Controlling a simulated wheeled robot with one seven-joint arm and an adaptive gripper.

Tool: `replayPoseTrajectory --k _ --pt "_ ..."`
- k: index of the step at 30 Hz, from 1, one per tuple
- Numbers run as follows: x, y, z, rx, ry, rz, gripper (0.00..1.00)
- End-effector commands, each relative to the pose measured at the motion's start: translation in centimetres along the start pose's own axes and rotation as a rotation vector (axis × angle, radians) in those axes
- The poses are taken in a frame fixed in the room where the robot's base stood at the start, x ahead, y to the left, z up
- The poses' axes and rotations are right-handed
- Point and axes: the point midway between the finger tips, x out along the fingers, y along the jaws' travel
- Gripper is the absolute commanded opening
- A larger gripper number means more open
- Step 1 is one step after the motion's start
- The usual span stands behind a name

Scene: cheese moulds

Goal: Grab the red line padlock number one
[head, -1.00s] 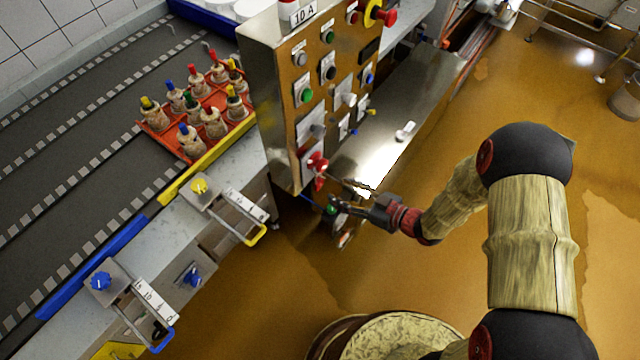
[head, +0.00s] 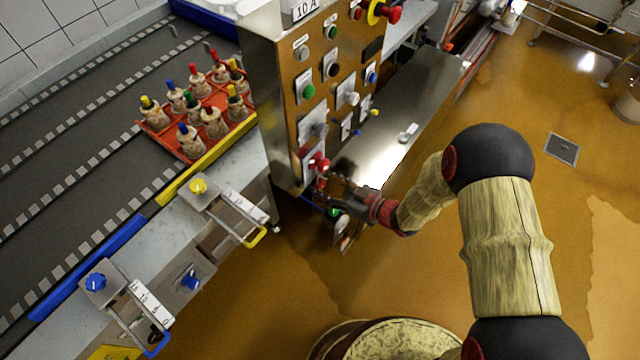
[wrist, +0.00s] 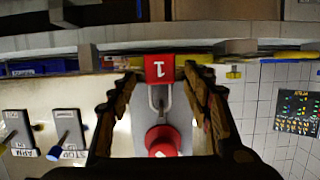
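The red padlock (wrist: 160,68) shows the number 1, upside down, in the wrist view. Its metal shackle runs to a red round switch knob (wrist: 162,138) on the control panel. In the head view the padlock (head: 321,183) is a small red shape hanging below the red knob (head: 319,162). My gripper (wrist: 164,82) is open, with one finger on each side of the padlock and shackle. Gaps show between the fingers and the padlock. In the head view my gripper (head: 333,190) is close to the lower panel and partly covers the padlock area.
The steel control panel (head: 290,110) carries several knobs and buttons. An orange crate (head: 160,135) of bottle-like items stands on the dark conveyor (head: 90,110) to the left. Yellow (head: 250,235) and blue (head: 155,345) handles jut out below. The brown floor (head: 260,320) is open.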

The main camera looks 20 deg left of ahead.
Motion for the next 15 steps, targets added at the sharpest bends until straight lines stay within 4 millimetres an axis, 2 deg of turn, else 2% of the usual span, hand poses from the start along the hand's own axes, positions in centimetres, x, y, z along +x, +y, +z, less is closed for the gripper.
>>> replayPoseTrajectory --k 15 --pt "-0.03 -0.01 0.03 0.000 0.000 0.000 0.18"
